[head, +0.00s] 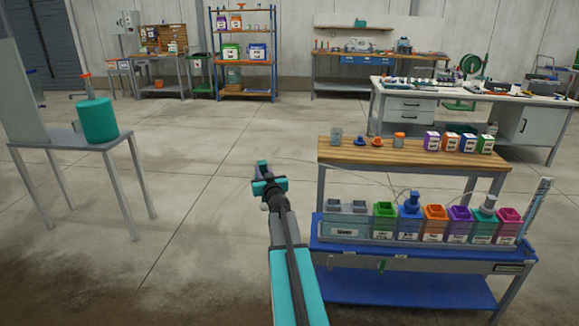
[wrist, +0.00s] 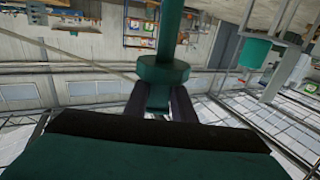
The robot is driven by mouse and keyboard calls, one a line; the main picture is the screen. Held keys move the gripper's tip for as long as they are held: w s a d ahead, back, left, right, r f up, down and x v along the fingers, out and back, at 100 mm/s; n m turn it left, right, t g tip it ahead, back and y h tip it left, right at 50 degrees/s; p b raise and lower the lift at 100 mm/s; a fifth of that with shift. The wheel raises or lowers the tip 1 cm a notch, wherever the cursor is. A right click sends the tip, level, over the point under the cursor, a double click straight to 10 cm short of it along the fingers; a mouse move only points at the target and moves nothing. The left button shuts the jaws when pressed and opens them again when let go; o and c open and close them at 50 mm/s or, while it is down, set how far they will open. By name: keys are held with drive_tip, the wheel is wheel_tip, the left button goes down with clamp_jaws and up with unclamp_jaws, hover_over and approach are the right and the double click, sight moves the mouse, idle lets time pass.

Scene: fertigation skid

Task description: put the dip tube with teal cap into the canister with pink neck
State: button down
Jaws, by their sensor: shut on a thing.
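My gripper (head: 269,187) is left of the workbench, raised above open floor and apart from the canisters. It is shut on the dip tube with teal cap (head: 262,168). In the wrist view the round teal cap (wrist: 163,70) sits between the fingers (wrist: 157,100), with the tube (wrist: 169,28) running up out of the picture. The tube's far end is hidden. The canister with pink neck (head: 507,228) stands at the right end of the row on the blue skid, its square neck showing no tube or cap in it.
The row also holds green, blue (head: 410,225), orange, purple and teal (head: 484,230) canisters and a grey double tank (head: 346,222). Caps stand on the blue and teal ones, with thin hoses. A tall clear cylinder (head: 537,203) rises right of the pink neck. A wooden shelf (head: 415,154) stands behind.

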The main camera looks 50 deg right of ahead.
drive_tip(key=w+a+f+n+t+y, duration=0.1)
drive_tip(key=w+a+n+y, duration=0.2)
drive_tip(key=a, duration=0.8)
drive_tip(key=a+n+t+y, duration=0.15)
drive_tip(key=a+y, duration=0.35)
drive_tip(key=a, duration=0.6)
drive_tip(key=w+a+f+n+y, duration=0.1)
drive_tip(key=w+a+n+y, duration=0.2)
drive_tip(key=a, duration=0.8)
drive_tip(key=s+a+f+n+g+y, duration=0.1)
drive_tip(key=s+a+n+g+y, duration=0.2)
drive_tip(key=a, duration=0.8)
drive_tip(key=s+a+f+n+g+y, duration=0.1)
drive_tip(key=s+a+n+g+y, duration=0.3)
drive_tip(key=s+a+y, duration=0.6)
drive_tip(key=s+a+n, duration=0.1)
drive_tip(key=a+n, duration=0.1)
drive_tip(key=shift+s+f+n, duration=0.15)
drive_tip(key=shift+s+n, duration=0.1)
drive_tip(key=shift+n, duration=0.1)
